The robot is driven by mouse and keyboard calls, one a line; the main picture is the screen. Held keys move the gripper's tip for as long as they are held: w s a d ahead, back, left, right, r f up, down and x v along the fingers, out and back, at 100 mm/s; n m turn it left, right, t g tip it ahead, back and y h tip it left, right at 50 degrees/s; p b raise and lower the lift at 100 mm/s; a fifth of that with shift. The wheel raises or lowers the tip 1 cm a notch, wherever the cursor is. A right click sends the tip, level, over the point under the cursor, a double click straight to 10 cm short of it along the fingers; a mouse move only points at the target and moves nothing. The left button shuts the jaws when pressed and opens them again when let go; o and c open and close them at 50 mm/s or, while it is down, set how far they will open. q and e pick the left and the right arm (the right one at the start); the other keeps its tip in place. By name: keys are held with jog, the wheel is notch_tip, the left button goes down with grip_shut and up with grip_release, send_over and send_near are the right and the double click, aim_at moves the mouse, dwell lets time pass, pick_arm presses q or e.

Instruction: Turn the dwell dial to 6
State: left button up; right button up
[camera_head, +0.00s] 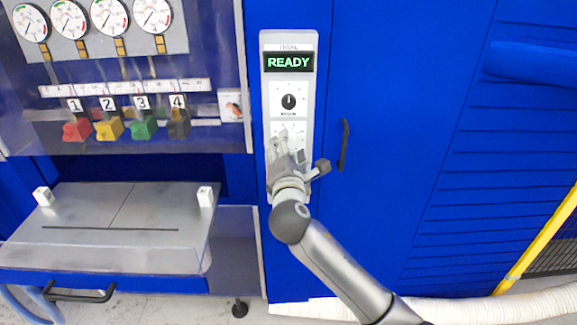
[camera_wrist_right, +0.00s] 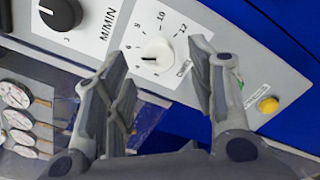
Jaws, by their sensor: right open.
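The dwell dial (camera_wrist_right: 157,52) is a white round knob on the grey control panel (camera_head: 265,85). In the right wrist view the numbers 8, 10 and 12 show around it; its exact setting is too small to read. My right gripper (camera_wrist_right: 162,70) is open, with one finger on each side of the dial in the picture. I cannot tell whether either finger touches it. In the head view my right gripper (camera_head: 288,153) is in front of the panel's lower part and hides most of the dial area. My left gripper is not in view.
A black knob (camera_head: 288,101) sits above, below a display (camera_head: 289,62) reading READY; the knob also shows in the wrist view (camera_wrist_right: 62,13). A yellow button (camera_wrist_right: 268,105) lies beyond the right finger. A black door handle (camera_head: 344,145) stands right of the panel.

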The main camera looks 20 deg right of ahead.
jog(key=v, duration=0.9)
jog(key=shift+s, duration=0.15)
notch_tip(320, 180, down, 24)
jog(key=w+m+g+y, duration=0.2)
jog(key=m+g, duration=0.1)
jog(key=g, duration=0.2)
jog(key=s+d+f+m+g+y, duration=0.15)
jog(key=s+f, duration=0.35)
jog(key=f, duration=0.7)
jog(key=s+d+f+m+g, duration=0.1)
jog(key=s+f+m+g, duration=0.3)
jog(key=f, duration=0.7)
jog(key=s+d+f+m+g+y, duration=0.1)
jog(key=s+f+m, duration=0.2)
jog(key=s+f, duration=0.6)
jog(key=s+d+f+m+g, duration=0.2)
jog(key=s+f, duration=0.6)
jog(key=s, duration=0.4)
jog(key=s+f+m+g, duration=0.1)
jog(key=s+f+m, duration=0.2)
jog(key=s, duration=0.7)
jog(key=s+d+f+m+g, duration=0.1)
jog(key=s+f+m+g, duration=0.1)
jog(key=s, duration=0.9)
jog(key=shift+s+d+f+m, duration=0.2)
jog(key=shift+d+f+m, duration=0.1)
jog(key=shift+f+m, duration=0.5)
